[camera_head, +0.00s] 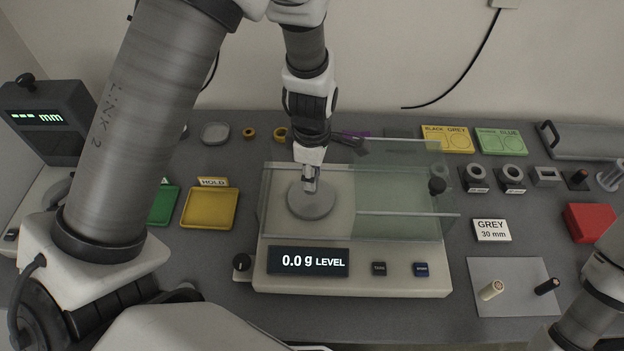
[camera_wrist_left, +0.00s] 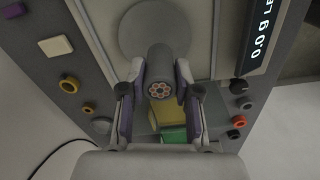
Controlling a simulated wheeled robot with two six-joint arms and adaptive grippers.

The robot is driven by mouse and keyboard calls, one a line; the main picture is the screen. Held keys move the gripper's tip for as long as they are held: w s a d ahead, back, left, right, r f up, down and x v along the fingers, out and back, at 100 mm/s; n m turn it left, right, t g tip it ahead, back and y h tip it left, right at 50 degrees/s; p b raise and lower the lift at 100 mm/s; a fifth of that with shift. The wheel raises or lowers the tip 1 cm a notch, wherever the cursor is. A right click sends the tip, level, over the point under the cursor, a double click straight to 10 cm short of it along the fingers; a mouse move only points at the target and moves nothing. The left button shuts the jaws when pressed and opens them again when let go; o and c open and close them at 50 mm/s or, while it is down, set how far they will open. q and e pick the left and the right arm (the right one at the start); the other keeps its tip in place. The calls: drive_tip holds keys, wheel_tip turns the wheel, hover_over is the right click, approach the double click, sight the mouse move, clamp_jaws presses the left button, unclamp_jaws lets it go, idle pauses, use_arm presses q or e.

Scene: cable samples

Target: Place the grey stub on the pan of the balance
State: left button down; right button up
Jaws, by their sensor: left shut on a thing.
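The balance (camera_head: 400,276) stands in the middle of the bench, its display reading 0.0 g LEVEL. Its round grey pan (camera_head: 312,207) is bare around my left gripper; it also shows in the wrist view (camera_wrist_left: 160,22). My left gripper (camera_head: 311,180) points down over the pan and is shut on the grey stub (camera_wrist_left: 159,62). The stub's end face, with several coppery cores, faces the wrist camera between the fingers. Whether the stub touches the pan is hidden from me. My right gripper is not in view.
Glass draft-shield panels (camera_head: 400,190) cover the balance's right side, close to my gripper. A yellow HOLD tray (camera_head: 208,208) and a green tray (camera_head: 163,205) lie left. A sheet (camera_head: 515,275) with a cream stub (camera_head: 491,290) and a black stub (camera_head: 547,286) lies at right.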

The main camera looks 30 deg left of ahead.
use_arm(q)
drive_tip(key=f, duration=0.2)
drive_tip(key=w+f, duration=0.1)
drive_tip(key=f, duration=0.1)
drive_tip(key=shift+a, duration=0.4)
drive_tip(key=shift+w+f, duration=0.15)
drive_tip(key=shift+f, duration=0.15)
drive_tip(key=shift+s+d+r, duration=0.2)
drive_tip(key=shift+s, duration=0.2)
drive_tip(key=shift+f, duration=0.15)
drive_tip(key=c, duration=0.8)
unclamp_jaws()
drive_tip(key=shift+w+a, duration=0.1)
drive_tip(key=shift+w, duration=0.05)
drive_tip(key=shift+c, duration=0.2)
drive_tip(key=shift+w+f, duration=0.1)
